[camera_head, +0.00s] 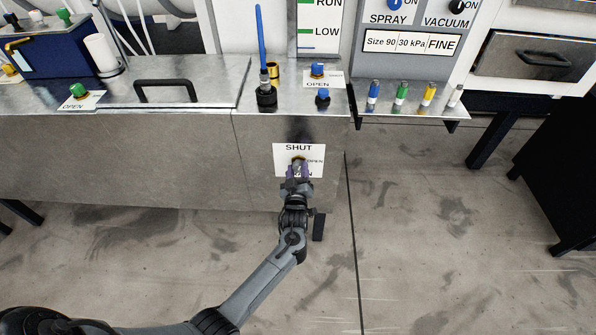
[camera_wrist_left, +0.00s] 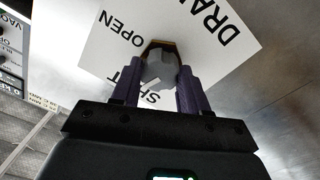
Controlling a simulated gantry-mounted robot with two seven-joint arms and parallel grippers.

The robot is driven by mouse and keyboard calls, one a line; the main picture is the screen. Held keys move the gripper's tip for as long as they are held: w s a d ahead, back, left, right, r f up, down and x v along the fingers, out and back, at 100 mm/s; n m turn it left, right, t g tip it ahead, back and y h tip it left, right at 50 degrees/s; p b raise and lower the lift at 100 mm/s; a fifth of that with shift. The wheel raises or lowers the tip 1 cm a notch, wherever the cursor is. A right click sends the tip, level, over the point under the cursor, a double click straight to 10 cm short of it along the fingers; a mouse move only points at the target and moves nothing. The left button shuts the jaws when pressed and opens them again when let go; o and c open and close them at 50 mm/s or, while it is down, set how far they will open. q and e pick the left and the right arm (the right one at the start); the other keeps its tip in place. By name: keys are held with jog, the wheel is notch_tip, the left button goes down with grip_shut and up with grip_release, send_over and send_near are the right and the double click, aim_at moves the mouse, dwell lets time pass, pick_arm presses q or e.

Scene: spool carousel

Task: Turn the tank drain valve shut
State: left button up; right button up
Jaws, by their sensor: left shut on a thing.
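The drain valve (camera_head: 298,161) sits on the front face of the metal tank, in the middle of a white label (camera_head: 281,168). The label reads SHUT at the top and OPEN at the right; the wording below is partly covered. My left gripper (camera_head: 297,176) reaches up to the valve from below. In the left wrist view the grey valve handle (camera_wrist_left: 160,66), with a brass-coloured part behind it, lies between the two purple fingers of my left gripper (camera_wrist_left: 158,88), which is shut on it. I cannot tell which word the handle points to. My right gripper is not in view.
Above the label, the metal top holds a blue upright rod (camera_head: 261,38), blue-capped valves (camera_head: 318,70) and a green-capped valve (camera_head: 79,90). A shelf (camera_head: 415,108) with several coloured bottles juts out at the right. The floor in front is clear.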

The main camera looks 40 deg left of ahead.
pick_arm(q)
jog(key=shift+f+n, duration=0.1)
jog(key=shift+n, duration=1.7)
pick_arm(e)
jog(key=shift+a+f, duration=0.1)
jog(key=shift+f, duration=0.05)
pick_arm(q)
jog(key=o, duration=1.1)
